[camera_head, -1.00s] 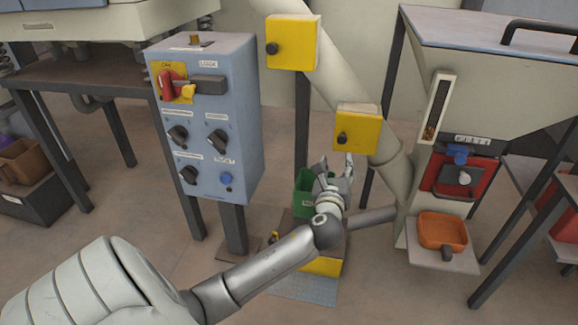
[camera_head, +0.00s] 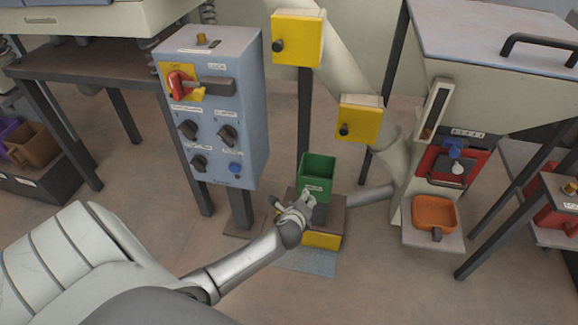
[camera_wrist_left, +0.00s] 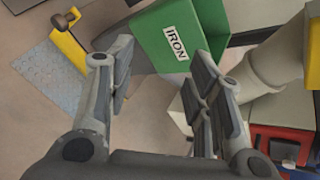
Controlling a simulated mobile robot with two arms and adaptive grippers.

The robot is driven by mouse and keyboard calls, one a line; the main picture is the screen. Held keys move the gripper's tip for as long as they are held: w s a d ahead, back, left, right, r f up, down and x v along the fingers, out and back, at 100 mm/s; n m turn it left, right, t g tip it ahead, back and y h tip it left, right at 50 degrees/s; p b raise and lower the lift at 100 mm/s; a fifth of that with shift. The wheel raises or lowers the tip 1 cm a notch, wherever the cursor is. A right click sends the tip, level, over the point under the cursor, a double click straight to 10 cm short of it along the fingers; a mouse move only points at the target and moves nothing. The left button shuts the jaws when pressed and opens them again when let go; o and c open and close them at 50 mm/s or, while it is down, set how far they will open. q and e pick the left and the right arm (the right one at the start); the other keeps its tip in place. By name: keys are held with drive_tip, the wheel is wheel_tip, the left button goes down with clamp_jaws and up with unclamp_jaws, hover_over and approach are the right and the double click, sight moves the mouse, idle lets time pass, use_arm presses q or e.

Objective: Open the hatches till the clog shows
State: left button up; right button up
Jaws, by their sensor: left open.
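Two yellow hatches sit on the slanted grey pipe. The upper hatch (camera_head: 297,38) and the lower hatch (camera_head: 360,119) each have a black knob, and both look shut. No clog shows. My left gripper (camera_head: 308,199) is in front of a green bin (camera_head: 317,174), low down and left of the pipe. In the left wrist view my left gripper (camera_wrist_left: 160,85) has its fingers wide apart with nothing held, and the green bin (camera_wrist_left: 165,38), labelled IRON, is beyond them. My right gripper is not in view.
A blue control box (camera_head: 212,110) with a red switch handle stands left of the pipe. A hopper (camera_head: 480,50) stands at right, with an orange scoop (camera_head: 435,213) on a shelf below. Floor is clear in front.

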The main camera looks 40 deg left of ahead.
use_arm(q)
drive_tip(key=shift+s+a+f+n+g+p, duration=0.25)
drive_tip(key=shift+s+f+n+g+p, duration=0.3)
drive_tip(key=shift+s+f, duration=0.5)
drive_tip(key=shift+r, duration=0.1)
